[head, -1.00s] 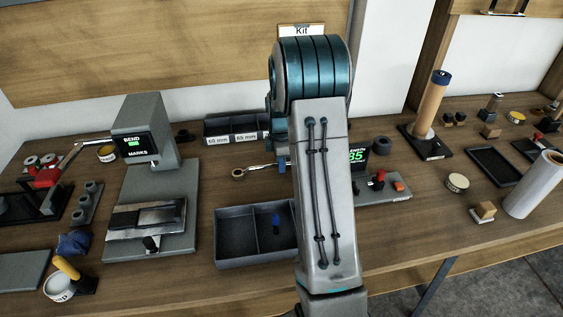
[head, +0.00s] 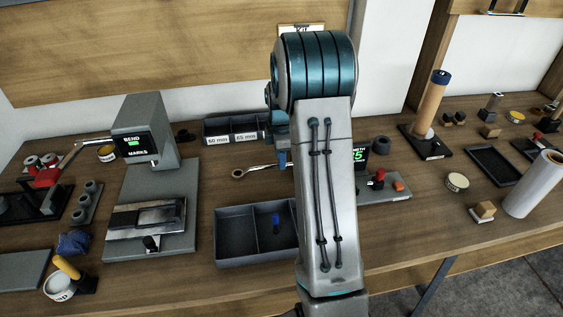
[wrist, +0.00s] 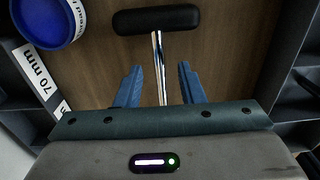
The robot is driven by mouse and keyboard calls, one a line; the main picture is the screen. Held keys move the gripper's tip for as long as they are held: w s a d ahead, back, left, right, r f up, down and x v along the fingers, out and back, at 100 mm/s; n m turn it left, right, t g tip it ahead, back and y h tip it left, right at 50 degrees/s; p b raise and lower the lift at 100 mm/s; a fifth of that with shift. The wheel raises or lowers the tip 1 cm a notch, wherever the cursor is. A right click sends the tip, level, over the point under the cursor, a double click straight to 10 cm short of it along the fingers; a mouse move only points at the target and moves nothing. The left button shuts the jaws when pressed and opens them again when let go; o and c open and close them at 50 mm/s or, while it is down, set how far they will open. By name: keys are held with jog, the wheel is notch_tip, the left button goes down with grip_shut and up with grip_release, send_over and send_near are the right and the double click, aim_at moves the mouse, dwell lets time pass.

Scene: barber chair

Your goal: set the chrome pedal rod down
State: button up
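The chrome pedal rod (wrist: 160,62) shows in the wrist view as a thin shiny bar with a black pad (wrist: 157,20) across its far end. My gripper (wrist: 160,66) has its two blue fingers spread, one on each side of the rod, with wood showing in the gaps. Neither fingertip appears to touch the rod. The rod's near end is hidden behind my gripper body. Brown wood lies beneath it; I cannot tell for certain whether the rod rests fully on it. In the head view my arm hides the rod and most of my gripper.
Dark bins (head: 232,128) labelled 60 mm and 65 mm stand behind. A divided grey tray (head: 236,240) is in front, a ring-ended tool (head: 258,170) between. The bend press (head: 150,185) stands left. In the wrist view a blue-rimmed round container (wrist: 45,20) is close at upper left.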

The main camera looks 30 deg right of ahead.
notch_tip(320, 180, up, 8)
jog(key=s+a+r+m, duration=0.4)
jog(key=s+a+r, duration=0.1)
jog(key=s+a, duration=0.1)
jog(key=s+a+m+t, duration=0.1)
jog(key=s+a+m, duration=0.3)
jog(key=s, duration=0.5)
jog(key=s+a+m+t, duration=0.1)
jog(key=s+a+m, duration=0.4)
jog(key=s, duration=0.5)
jog(key=shift+s+a+m+t, duration=0.15)
jog(key=shift+a+m+t, duration=0.15)
jog(key=shift+m, duration=0.7)
jog(key=shift+r, duration=0.1)
jog(key=shift+p+v, duration=0.9)
jog(key=shift+w, duration=0.2)
